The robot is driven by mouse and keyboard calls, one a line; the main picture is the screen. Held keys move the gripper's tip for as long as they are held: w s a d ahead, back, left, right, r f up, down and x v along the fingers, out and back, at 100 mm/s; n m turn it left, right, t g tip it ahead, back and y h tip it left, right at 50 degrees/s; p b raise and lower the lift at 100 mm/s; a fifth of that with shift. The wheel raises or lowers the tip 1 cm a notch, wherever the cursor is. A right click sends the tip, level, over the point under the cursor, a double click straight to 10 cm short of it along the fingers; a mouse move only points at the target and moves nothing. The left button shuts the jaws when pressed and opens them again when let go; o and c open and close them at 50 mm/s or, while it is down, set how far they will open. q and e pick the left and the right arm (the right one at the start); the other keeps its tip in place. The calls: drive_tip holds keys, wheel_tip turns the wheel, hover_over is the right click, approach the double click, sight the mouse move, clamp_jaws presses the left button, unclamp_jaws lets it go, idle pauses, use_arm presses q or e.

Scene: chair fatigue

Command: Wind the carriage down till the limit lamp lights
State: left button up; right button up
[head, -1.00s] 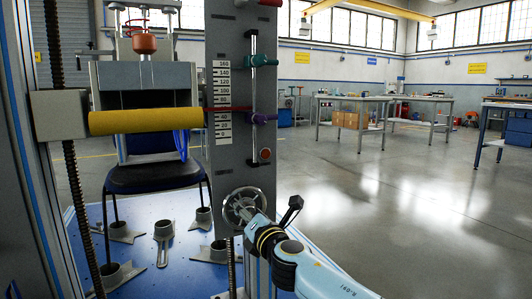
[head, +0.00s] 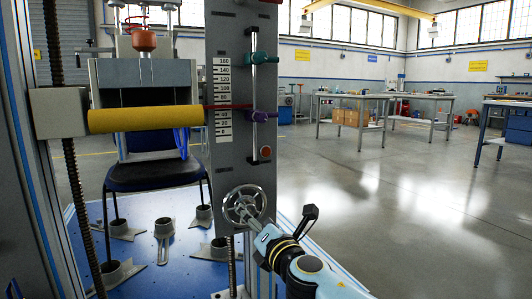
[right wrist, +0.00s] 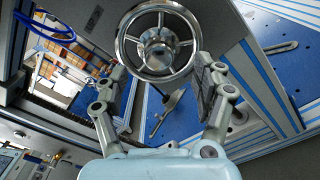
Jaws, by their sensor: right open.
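The yellow roller (head: 145,120) is on the carriage, level across the left of the head view, with a grey block (head: 58,113) on the screw. A thin red pointer (head: 228,105) stands near 60 on the scale (head: 222,96). A small round reddish lamp (head: 265,152) sits low on the grey panel; I cannot tell that it is lit. The metal handwheel (head: 243,204) is below it. My right gripper (head: 250,222) is at the wheel. In the right wrist view its open fingers (right wrist: 161,78) stand either side of the wheel's rim (right wrist: 157,76); contact is unclear. My left gripper is out of view.
A teal clamp (head: 260,58) and a purple clamp (head: 260,117) sit on the panel's vertical rod. A dark chair (head: 155,175) stands behind the roller on a blue platform (head: 185,250). Open floor and workbenches (head: 380,97) lie to the right.

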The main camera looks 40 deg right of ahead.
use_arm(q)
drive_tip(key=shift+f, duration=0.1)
use_arm(e)
drive_tip(key=shift+s, duration=0.15)
use_arm(q)
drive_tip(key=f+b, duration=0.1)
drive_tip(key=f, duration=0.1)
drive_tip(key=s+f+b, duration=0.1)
drive_tip(key=b, duration=0.1)
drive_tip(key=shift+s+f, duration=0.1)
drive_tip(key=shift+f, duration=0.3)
use_arm(e)
drive_tip(key=m, duration=0.8)
drive_tip(key=shift+a+r, duration=0.1)
drive_tip(key=shift+r, duration=0.05)
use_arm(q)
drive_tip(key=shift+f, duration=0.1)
use_arm(e)
drive_tip(key=shift+m, duration=0.3)
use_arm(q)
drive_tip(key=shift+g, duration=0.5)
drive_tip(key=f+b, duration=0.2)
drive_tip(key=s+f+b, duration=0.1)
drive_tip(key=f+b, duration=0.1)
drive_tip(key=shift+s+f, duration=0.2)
use_arm(e)
drive_tip(key=m, duration=0.8)
drive_tip(key=shift+r, duration=0.15)
